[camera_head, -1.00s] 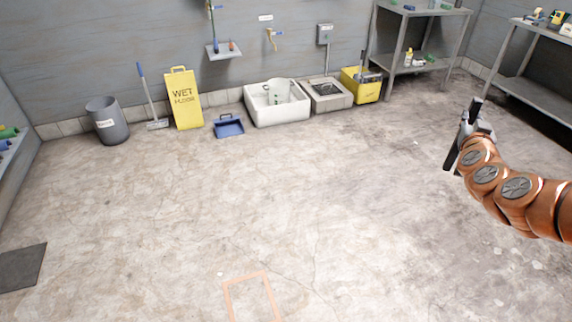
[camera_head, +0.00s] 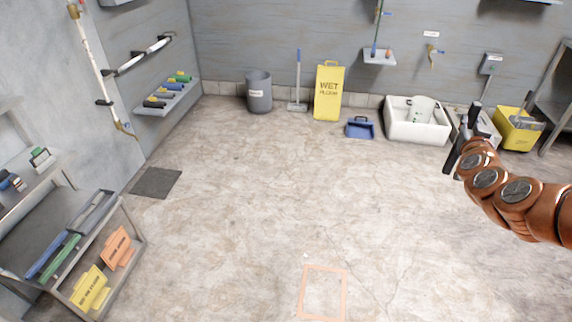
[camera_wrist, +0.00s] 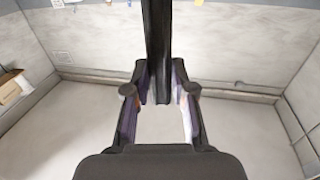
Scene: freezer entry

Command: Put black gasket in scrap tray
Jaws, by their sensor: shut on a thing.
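A long, straight black strip, which I take to be the black gasket (camera_wrist: 157,45), runs from the top of the wrist view down between the fingers of my gripper (camera_wrist: 159,88). My gripper is shut on it. In the head view my gripper (camera_head: 466,138) is raised at the right, with the black gasket (camera_head: 451,164) showing as a dark bar across it. The gasket's far end is cut off in the wrist view. I cannot make out a tray marked as scrap.
A left rack (camera_head: 140,240) holds long items and signs. Along the back wall stand a grey bin (camera_head: 259,93), yellow wet-floor sign (camera_head: 328,95), blue dustpan (camera_head: 360,128), white basin (camera_head: 416,133) and yellow bucket (camera_head: 517,132). The middle floor is clear, with an orange outline (camera_head: 323,267).

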